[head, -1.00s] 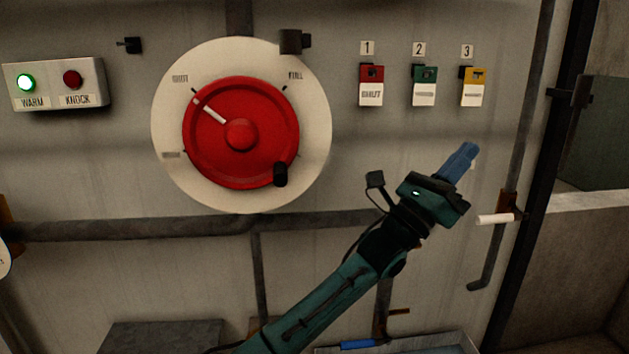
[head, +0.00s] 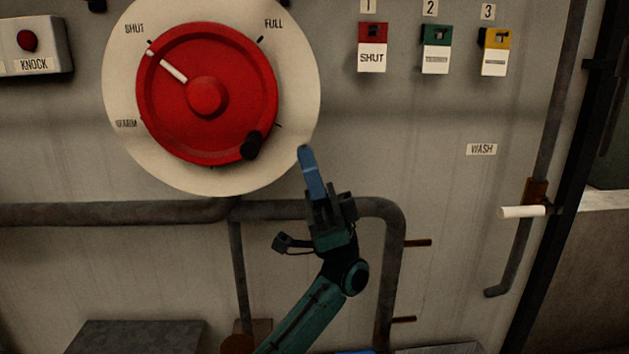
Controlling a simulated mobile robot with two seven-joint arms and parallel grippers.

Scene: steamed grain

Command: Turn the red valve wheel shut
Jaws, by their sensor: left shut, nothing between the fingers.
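The red valve wheel (head: 232,62) sits on a round cream dial plate (head: 297,100) on the wall. Its white pointer line (head: 166,62) points up and left at the mark by the SHUT label (head: 134,29). The wheel's black knob (head: 251,146) is at its lower right. My left gripper (head: 305,152) is shut and empty, with its blue fingers pointing up. In the picture its tip overlaps the lower right edge of the dial plate, right of the knob and apart from it. I cannot tell whether it touches the plate. My right gripper is not in view.
Red (head: 372,52), green (head: 436,54) and yellow (head: 495,46) tagged holders hang at upper right. A white-handled lever (head: 522,211) sticks out at right. A KNOCK button box (head: 38,45) is at upper left.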

